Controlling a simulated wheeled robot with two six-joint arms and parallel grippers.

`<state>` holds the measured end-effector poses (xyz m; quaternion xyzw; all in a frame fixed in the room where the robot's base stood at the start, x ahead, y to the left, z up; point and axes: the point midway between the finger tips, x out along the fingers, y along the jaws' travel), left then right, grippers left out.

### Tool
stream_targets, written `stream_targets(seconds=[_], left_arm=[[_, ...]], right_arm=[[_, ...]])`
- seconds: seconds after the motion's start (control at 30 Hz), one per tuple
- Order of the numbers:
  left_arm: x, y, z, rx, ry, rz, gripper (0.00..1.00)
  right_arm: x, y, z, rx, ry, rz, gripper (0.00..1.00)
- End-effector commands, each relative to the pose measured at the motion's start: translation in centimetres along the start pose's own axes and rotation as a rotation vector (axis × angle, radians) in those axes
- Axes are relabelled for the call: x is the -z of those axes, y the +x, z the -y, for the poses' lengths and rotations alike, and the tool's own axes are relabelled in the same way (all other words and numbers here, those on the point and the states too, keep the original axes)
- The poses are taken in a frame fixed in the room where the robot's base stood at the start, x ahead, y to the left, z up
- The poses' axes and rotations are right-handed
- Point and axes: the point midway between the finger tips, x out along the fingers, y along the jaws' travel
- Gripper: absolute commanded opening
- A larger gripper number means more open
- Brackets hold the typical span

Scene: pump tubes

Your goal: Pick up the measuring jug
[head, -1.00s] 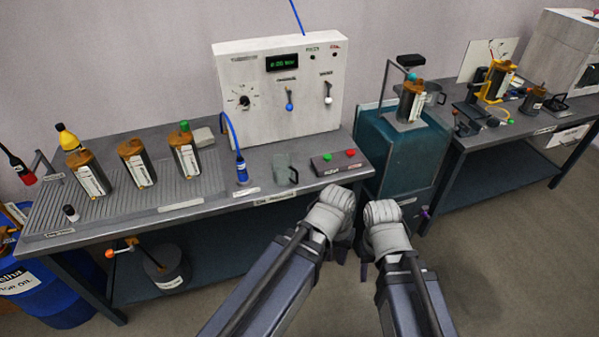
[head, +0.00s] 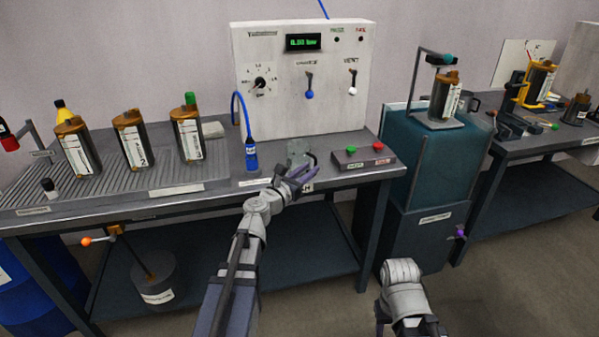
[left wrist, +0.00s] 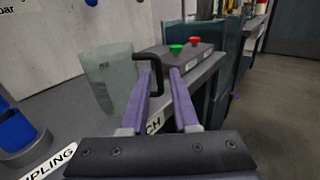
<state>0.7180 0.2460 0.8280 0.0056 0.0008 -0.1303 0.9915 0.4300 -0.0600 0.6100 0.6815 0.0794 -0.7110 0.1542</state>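The measuring jug (head: 298,150) is clear grey with a dark handle. It stands on the bench near its front edge. In the left wrist view the jug (left wrist: 110,80) is upright at left, its black handle (left wrist: 158,75) pointing toward my gripper. My left gripper (head: 303,173) is at the jug's handle side. In the left wrist view its purple fingers (left wrist: 163,72) are apart, with the handle's upright part showing between the tips; I see no grip on it. My right wrist is low at right; its gripper is mostly hidden.
The white control panel (head: 280,90) stands behind. Several brown-capped canisters stand on the ribbed tray (head: 110,193) at left.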

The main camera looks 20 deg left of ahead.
Motion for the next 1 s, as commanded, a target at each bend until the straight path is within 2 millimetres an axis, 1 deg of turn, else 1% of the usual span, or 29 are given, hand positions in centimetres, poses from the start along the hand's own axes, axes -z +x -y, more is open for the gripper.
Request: stream_targets(seconds=[0.17, 0.4, 0.57, 0.67, 0.77, 0.9, 1.0], left_arm=[[0.0, 0.1, -0.3, -0.008, -0.016, 0.004, 0.28], [0.0, 2.5, -0.3, -0.005, -0.013, 0.003, 0.28], [0.0, 2.7, -0.2, -0.006, -0.012, 0.003, 0.28], [0.0, 3.3, -0.3, -0.005, -0.012, 0.003, 0.28], [0.1, 4.5, -0.2, -0.003, -0.011, 0.003, 0.28], [0.1, 6.7, -0.3, -0.004, -0.011, 0.003, 0.28], [0.1, 7.8, -0.3, -0.003, -0.011, 0.003, 0.28]], right_arm=[[0.0, 0.1, 0.0, 0.000, 0.000, 0.000, 0.50], [0.0, 0.1, 0.0, 0.000, 0.000, 0.000, 0.50], [0.0, 0.1, 0.0, 0.000, 0.000, 0.000, 0.50], [0.0, 0.1, 0.0, 0.000, 0.000, 0.000, 0.50], [0.0, 0.1, 0.0, 0.000, 0.000, 0.000, 0.50], [0.0, 0.2, 0.0, 0.000, 0.000, 0.000, 0.50], [0.0, 0.2, 0.0, 0.000, 0.000, 0.000, 0.50]])
